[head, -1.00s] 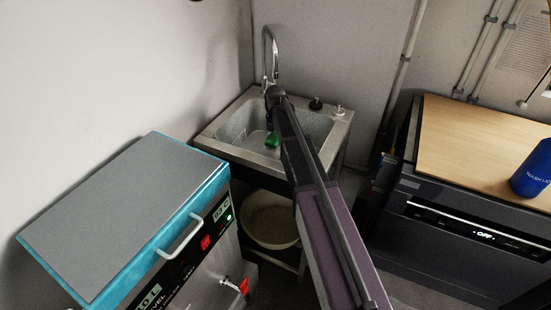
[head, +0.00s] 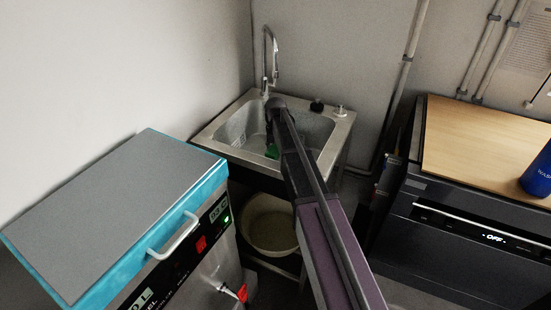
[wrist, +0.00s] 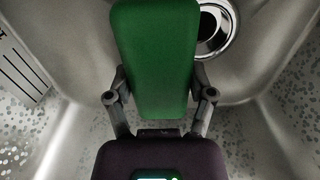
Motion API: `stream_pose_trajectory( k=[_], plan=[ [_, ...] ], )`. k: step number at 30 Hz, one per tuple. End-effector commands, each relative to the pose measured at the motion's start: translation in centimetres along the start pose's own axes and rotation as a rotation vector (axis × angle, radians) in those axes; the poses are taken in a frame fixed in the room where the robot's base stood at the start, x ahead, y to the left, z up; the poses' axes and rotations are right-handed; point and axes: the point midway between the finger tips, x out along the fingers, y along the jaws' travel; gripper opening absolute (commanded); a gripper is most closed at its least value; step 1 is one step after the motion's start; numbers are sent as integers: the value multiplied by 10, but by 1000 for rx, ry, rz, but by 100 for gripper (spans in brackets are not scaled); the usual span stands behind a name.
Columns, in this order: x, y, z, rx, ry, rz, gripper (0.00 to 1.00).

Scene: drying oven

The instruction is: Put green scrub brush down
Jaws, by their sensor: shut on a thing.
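The green scrub brush (wrist: 153,60) fills the upper middle of the wrist view, between the two fingers of my gripper (wrist: 160,92). The gripper is shut on it. In the head view the brush is a small green patch (head: 271,151) inside the metal sink (head: 237,137), just below the end of my arm. My arm hides most of the gripper there. The sink's basin surrounds the brush in the wrist view. I cannot tell whether the brush touches the basin floor.
A round drain (wrist: 212,28) lies behind the brush at right. A blue-edged grey-lidded machine (head: 110,205) stands at left. A wooden top (head: 480,150) is at right.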

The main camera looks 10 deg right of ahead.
Motion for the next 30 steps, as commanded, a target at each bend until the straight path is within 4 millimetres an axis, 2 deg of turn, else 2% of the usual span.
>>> stream_pose_trajectory(
  k=[16,30],
  plan=[
    [36,0,0,0,0,0,13],
    [38,0,0,0,0,0,13]
  ],
)
